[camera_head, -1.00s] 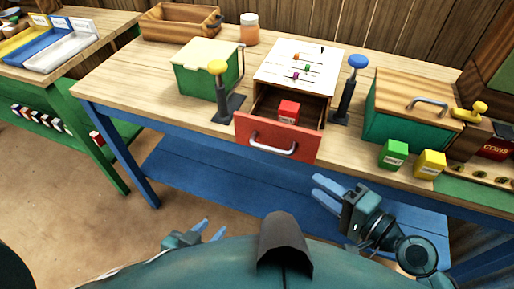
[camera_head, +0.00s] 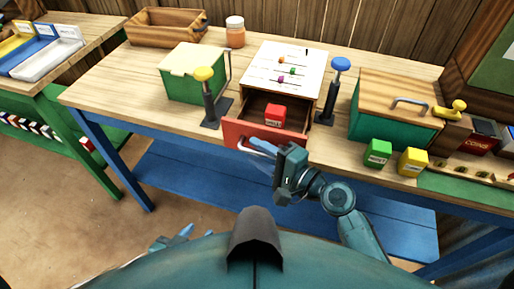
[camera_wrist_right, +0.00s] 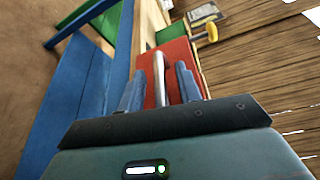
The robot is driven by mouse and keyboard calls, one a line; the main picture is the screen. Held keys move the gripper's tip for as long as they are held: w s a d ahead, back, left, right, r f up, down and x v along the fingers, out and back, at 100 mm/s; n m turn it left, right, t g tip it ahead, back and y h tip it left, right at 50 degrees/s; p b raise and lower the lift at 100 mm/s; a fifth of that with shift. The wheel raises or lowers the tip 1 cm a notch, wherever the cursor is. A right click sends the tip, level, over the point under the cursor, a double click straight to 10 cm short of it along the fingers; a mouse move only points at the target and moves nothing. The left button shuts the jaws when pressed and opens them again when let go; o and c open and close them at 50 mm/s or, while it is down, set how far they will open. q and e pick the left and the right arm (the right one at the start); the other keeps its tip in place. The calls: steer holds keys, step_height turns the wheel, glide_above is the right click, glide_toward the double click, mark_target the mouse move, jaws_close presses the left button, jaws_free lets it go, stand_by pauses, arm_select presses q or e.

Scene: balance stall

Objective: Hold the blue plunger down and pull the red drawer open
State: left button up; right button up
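The red drawer (camera_head: 232,131) is pulled out of the white-topped cabinet (camera_head: 296,59), with a red block (camera_head: 275,116) inside. The blue plunger (camera_head: 340,64) stands upright right of the cabinet, its knob raised, with no gripper touching it. My right gripper (camera_head: 264,151) is at the drawer front and partly covers it. In the right wrist view its fingers (camera_wrist_right: 159,85) are apart, one on each side of the silver handle (camera_wrist_right: 159,68), with gaps visible. My left gripper (camera_head: 178,236) is low in front of my body, away from the table, partly hidden; its opening is unclear.
A yellow-knobbed plunger (camera_head: 205,75) and a green box (camera_head: 194,83) stand left of the cabinet. A green box with a wooden lid (camera_head: 393,127) stands to the right. Green (camera_head: 377,153) and yellow (camera_head: 412,161) blocks sit near the front edge.

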steer(key=shift+w+a, duration=0.3)
steer(key=shift+a, duration=0.1)
jaws_close()
stand_by(0.4)
steer(key=shift+s+a+p, duration=0.2)
steer(key=shift+s+a, duration=0.1)
steer(key=shift+s, duration=0.65)
steer(key=shift+s+a+p, duration=0.2)
steer(key=shift+s+a, duration=0.05)
steer(key=shift+s, duration=0.7)
jaws_free()
